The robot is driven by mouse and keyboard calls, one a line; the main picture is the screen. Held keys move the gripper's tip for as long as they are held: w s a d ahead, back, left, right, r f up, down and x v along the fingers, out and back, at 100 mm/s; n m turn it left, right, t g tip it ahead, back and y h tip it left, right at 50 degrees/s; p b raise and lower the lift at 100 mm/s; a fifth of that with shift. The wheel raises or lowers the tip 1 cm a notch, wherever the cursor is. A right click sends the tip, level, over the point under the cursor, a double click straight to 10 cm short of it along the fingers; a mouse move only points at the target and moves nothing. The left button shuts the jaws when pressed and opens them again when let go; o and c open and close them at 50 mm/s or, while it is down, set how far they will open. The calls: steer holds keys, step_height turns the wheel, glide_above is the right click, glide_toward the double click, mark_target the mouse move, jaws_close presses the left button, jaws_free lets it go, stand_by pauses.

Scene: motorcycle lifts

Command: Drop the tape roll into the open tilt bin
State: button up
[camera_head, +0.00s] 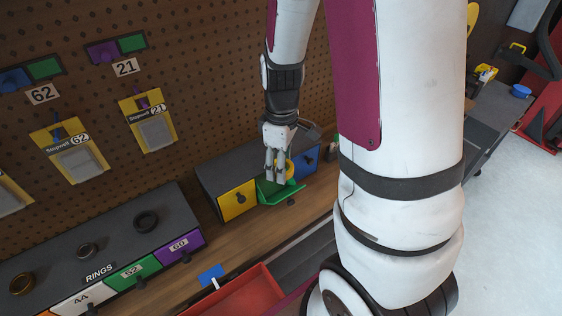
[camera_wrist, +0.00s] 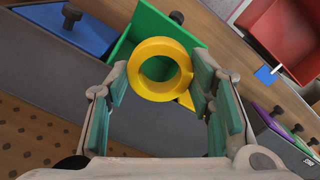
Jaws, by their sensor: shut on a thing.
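The yellow tape roll (camera_wrist: 160,69) is held between the two fingers of my gripper (camera_wrist: 165,95) in the wrist view, with its ring opening facing the camera. The green tilt bin (camera_head: 281,194) is tilted open between the yellow and blue bins. In the wrist view the green bin (camera_wrist: 148,27) lies behind and below the roll. The roll hides part of the bin's inside.
A yellow bin (camera_head: 237,201) and a blue bin (camera_head: 306,162) flank the green one and are closed. A RINGS unit (camera_head: 98,246) with several loose rings stands to the left. A red tray (camera_head: 243,291) lies in front. A pegboard (camera_head: 200,60) rises behind.

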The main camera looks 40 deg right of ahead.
steer(key=o, duration=1.2)
step_height(320, 180, up, 12)
stand_by(0.5)
